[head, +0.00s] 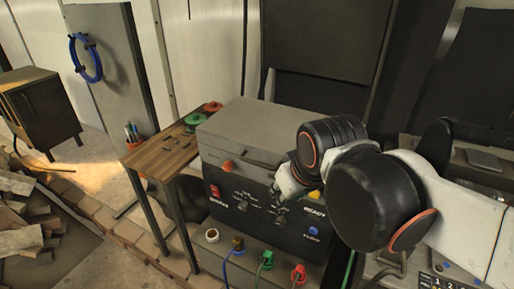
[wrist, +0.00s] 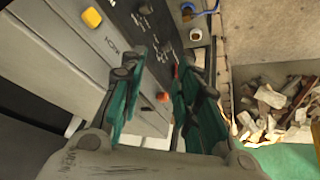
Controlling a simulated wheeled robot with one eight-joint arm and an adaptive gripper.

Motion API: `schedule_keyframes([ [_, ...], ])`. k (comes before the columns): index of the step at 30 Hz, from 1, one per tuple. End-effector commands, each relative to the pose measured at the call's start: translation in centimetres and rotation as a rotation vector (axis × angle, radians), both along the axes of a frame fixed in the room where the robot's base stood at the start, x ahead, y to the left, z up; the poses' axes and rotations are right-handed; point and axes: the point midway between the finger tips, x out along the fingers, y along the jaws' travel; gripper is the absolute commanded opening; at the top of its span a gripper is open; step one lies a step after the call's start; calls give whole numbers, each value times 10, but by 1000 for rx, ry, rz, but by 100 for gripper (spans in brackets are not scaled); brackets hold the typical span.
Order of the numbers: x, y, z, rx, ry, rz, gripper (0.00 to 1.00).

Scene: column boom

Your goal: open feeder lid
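The feeder is a dark box with a grey lid (head: 250,125), which lies flat and closed on top in the head view. A bar-like strip runs along the lid's front edge, with an orange knob (head: 227,166) at its left end. The dark front panel (head: 240,205) carries a red switch, dials and a READY label. My gripper (head: 287,184) is in front of the panel's right part, partly hidden by my arm. In the wrist view my gripper (wrist: 163,78) has its teal-padded fingers apart with nothing held. The orange knob (wrist: 163,97) shows between them, beyond the fingertips.
A wooden side table (head: 160,155) with red and green round items stands left of the feeder. Coloured cables (head: 266,262) plug in below the panel. A blue ring (head: 84,58) hangs on a grey panel. Rubble (head: 40,230) lies on the floor at left.

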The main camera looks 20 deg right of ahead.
Motion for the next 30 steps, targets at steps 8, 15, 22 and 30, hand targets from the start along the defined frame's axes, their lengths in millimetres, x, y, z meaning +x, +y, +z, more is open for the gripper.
schedule_keyframes([
  [8, 49, 7, 54, -102, 113, 158, 30],
  [15, 90, 15, 81, -180, 213, 297, 30],
  [22, 130, 25, 98, -247, 308, 430, 30],
  [30, 161, 34, 101, -297, 390, 545, 30],
])
